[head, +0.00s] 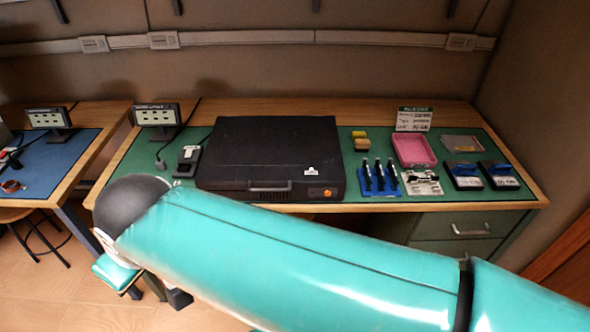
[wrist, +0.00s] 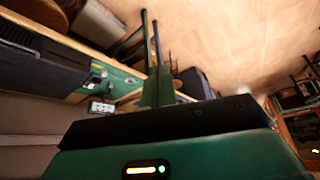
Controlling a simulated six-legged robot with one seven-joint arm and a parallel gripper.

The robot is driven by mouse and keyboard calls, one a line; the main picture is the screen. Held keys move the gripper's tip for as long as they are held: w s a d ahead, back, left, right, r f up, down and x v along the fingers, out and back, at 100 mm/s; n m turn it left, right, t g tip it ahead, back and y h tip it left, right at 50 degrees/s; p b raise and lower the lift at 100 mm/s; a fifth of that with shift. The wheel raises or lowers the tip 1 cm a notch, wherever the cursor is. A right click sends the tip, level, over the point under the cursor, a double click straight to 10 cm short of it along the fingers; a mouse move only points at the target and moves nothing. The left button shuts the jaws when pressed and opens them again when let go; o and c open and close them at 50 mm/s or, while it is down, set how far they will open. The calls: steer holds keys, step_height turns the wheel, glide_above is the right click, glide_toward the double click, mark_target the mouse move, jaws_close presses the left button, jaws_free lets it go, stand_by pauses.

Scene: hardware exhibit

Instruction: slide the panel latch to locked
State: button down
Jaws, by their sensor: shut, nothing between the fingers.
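I cannot clearly pick out the panel latch. A small black fixture with a white upright piece (head: 188,158) stands on the green mat at the bench's left. Right of it is a large flat black case (head: 270,150) with a front handle, a white label and an orange round part. The case also shows at the left edge of the wrist view (wrist: 38,62). My gripper (wrist: 158,75) is shut and empty, its green fingers side by side in the wrist view, away from both. In the head view my teal arm crosses low in front of the bench and mostly hides the gripper.
Right of the case are a blue rack of dark tools (head: 379,180), a pink tray (head: 413,151), yellow blocks (head: 360,139) and two dark blue boxes (head: 480,175). A small display (head: 157,115) stands behind the fixture. Another bench with a blue mat (head: 60,160) is at left.

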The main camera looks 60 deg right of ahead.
mark_target(306, 172)
steer(key=d+f+m+g+h, duration=0.2)
steer(key=d+f+m, duration=0.1)
steer(key=d, duration=1)
steer(key=d+f+m+g+h, duration=0.2)
steer(key=d+f+m, duration=0.2)
steer(key=d, duration=0.9)
steer(key=d+f+m+g+h, duration=0.3)
steer(key=d+m, duration=0.1)
steer(key=d, duration=1)
steer(key=shift+f, duration=0.15)
steer(key=shift+s, duration=0.1)
steer(key=x, duration=1)
steer(key=shift+s+d+f, duration=0.1)
steer(key=shift+d, duration=0.1)
steer(key=s+d, duration=0.2)
steer(key=shift+s+d, duration=0.1)
steer(key=shift+s, duration=0.25)
steer(key=shift+s+d, duration=0.1)
steer(key=shift+s, duration=0.05)
